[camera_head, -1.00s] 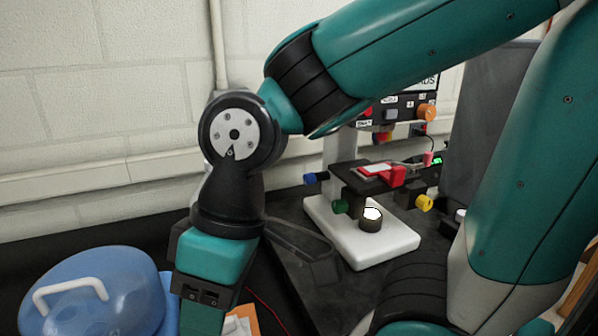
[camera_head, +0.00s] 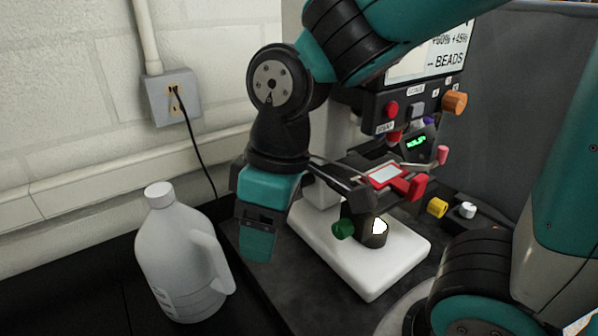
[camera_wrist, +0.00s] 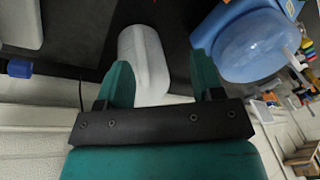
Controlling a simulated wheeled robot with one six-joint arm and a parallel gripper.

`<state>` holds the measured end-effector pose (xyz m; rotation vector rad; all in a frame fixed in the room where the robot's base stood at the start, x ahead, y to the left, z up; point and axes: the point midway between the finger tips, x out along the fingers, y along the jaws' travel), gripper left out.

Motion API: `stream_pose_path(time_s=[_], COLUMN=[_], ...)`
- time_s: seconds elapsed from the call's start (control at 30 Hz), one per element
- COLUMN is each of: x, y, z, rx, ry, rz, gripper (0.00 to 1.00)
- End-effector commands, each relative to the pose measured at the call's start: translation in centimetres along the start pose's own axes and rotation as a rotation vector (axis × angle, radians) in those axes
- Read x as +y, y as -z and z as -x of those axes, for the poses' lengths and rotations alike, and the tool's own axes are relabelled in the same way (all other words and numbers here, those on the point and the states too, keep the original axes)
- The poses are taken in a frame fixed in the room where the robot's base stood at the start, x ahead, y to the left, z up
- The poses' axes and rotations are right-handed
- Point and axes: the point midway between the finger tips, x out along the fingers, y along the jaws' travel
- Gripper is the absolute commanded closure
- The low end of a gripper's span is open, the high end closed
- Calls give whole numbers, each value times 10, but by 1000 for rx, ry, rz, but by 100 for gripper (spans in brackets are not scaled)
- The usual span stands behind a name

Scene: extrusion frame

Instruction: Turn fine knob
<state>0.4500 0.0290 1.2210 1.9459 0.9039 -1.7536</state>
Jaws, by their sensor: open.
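A microscope-like instrument with a white base (camera_head: 330,250) stands on the dark bench. It carries a green knob (camera_head: 343,229) at lower left, a yellow knob (camera_head: 437,207) at right and an orange knob (camera_head: 454,102) on its upper panel. A blue knob (camera_wrist: 18,68) shows at the left edge of the wrist view; my arm seems to hide it in the head view. Which knob is the fine one is not readable. My gripper (camera_head: 258,240) points down to the left of the instrument, apart from the knobs. In the wrist view my gripper (camera_wrist: 160,72) is open and empty.
A white jug (camera_head: 180,255) stands left of my gripper, and shows beyond the fingers in the wrist view. A blue-lidded container (camera_wrist: 255,45) is at the upper right there. A wall outlet (camera_head: 173,98) with a cord and a grey panel (camera_head: 520,110) flank the bench.

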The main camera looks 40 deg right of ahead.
Motion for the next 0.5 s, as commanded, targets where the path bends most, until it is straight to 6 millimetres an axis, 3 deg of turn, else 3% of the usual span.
stream_pose_path(time_s=[0.03,0.23,0.33,0.5], x=[16,92,115,131], y=[18,77,97,115], z=[11,18,19,19], rx=[-54,-369,-551,-797], ry=[-51,-297,-377,-443], rz=[61,388,531,689], gripper=[39,39,39,39])
